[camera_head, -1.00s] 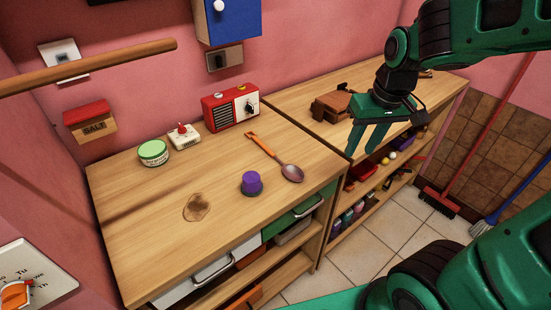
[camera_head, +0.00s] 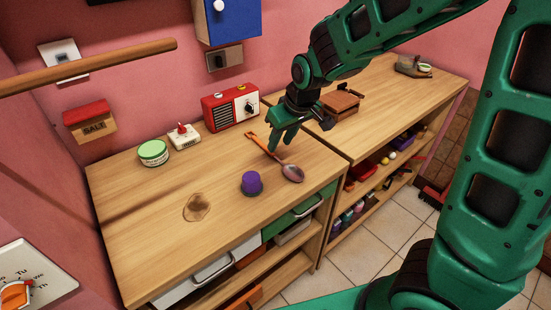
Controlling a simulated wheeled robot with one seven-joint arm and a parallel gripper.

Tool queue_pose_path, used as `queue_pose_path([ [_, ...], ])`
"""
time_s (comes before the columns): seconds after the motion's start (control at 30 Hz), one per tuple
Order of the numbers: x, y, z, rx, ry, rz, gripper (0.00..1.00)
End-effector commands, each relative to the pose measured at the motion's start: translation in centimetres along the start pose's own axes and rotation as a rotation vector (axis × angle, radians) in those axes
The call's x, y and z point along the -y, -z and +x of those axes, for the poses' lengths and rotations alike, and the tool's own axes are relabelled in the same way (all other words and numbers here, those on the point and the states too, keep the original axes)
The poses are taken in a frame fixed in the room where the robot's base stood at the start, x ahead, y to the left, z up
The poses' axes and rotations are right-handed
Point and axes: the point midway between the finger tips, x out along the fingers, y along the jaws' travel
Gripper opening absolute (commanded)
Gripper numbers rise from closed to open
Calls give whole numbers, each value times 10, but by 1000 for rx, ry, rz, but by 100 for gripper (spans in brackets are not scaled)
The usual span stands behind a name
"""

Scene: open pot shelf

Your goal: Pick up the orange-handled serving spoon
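The orange-handled serving spoon (camera_head: 292,173) lies on the wooden counter, with its dark metal bowl toward the front right and its orange handle pointing back left. My green gripper (camera_head: 273,146) is over the handle, fingers pointing down. The fingers cover part of the handle. I cannot tell whether they touch it or are closed around it.
A purple cup-like item (camera_head: 251,184) stands left of the spoon's bowl. A red radio (camera_head: 232,107) stands behind, with a white timer-like device (camera_head: 184,136) and a green-lidded tub (camera_head: 153,153) to its left. A brown box (camera_head: 341,102) is on the right counter.

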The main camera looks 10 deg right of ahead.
Motion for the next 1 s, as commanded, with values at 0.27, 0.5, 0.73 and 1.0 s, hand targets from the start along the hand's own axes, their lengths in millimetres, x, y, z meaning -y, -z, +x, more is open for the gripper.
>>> queue_pose_path([
  [0.27, 1, 2, 18, 3, 0, 1, 34],
  [0.5, 1, 5, 47, 3, 0, 1, 34],
  [0.73, 1, 5, 57, 0, 0, 1, 34],
  [1.0, 1, 6, 56, 0, 0, 1, 12],
])
